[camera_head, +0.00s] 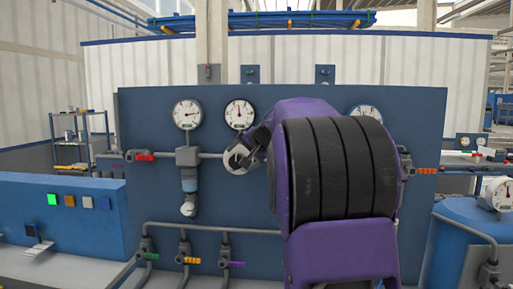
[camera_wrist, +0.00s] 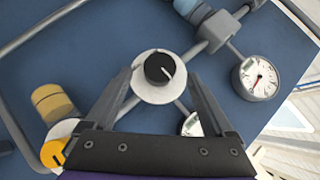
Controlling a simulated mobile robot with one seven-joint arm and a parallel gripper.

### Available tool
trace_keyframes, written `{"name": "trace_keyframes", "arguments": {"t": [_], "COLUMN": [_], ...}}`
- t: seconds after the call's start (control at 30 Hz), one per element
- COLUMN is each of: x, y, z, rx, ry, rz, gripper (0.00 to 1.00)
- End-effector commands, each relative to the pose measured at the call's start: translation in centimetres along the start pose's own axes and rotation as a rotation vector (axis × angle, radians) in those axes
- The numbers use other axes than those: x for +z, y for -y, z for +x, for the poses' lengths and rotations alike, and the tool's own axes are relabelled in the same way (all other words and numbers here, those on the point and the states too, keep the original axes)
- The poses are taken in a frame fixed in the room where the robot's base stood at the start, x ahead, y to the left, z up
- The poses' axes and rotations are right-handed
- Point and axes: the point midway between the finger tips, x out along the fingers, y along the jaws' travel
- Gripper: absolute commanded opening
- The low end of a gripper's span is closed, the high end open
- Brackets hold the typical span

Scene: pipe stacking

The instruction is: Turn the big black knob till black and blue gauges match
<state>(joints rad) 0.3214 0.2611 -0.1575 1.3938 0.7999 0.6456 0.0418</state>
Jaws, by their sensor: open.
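The black knob (camera_wrist: 159,68) sits on a white round base (camera_wrist: 152,89) in the wrist view, with a white line on its face pointing to the lower right. My gripper (camera_wrist: 160,76) is open, with one finger on each side of the knob; contact cannot be told. In the head view my gripper (camera_head: 250,150) partly covers the white base (camera_head: 234,161). The black-rimmed gauge (camera_head: 239,113) is above it, its needle pointing about straight up. The blue-rimmed gauge (camera_head: 368,111) is partly hidden behind my arm, and its needle cannot be read.
A grey-rimmed gauge (camera_head: 187,114) is on the blue panel (camera_head: 150,200) at left. Grey pipes run along the panel. A yellow knob (camera_wrist: 53,153) and yellow cylinder (camera_wrist: 52,103) are at lower left in the wrist view. Small coloured valves (camera_head: 190,260) line the panel's bottom.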

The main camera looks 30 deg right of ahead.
Motion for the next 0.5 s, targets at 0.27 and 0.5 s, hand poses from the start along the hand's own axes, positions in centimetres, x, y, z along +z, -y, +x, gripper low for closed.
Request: {"name": "trace_keyframes", "arguments": {"t": [0.27,0.5], "x": [0.0,0.0], "y": [-0.1,0.0], "z": [-7.1,-11.0], "rx": [-0.001,0.0], "ry": [-0.004,-0.001], "rz": [0.0,0.0], "gripper": [0.88,0.88]}}
